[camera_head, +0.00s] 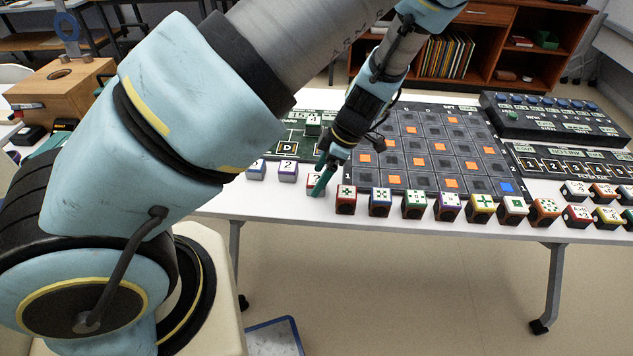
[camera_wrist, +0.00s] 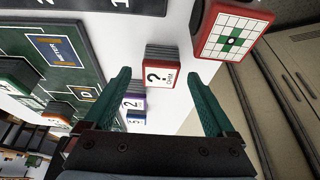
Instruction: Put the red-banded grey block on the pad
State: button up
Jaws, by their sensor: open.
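In the head view this block (camera_head: 316,186) stands near the table's front edge, partly hidden by my gripper (camera_head: 321,178). My gripper is open, its teal fingers spread in the wrist view (camera_wrist: 157,76). The block appears in the gap between the fingertips, with space on both sides; whether the fingers reach down around it is unclear. The green board (camera_head: 287,141) lies behind it with marked squares.
Blocks with purple (camera_head: 288,172) and blue (camera_head: 256,170) bands stand left of the block. A red patterned cube (camera_head: 346,200) stands close on the right, starting a row of several cubes. A grid board (camera_head: 428,150) lies behind that row.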

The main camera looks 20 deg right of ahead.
jog(key=shift+x, duration=1.05)
grip_shut()
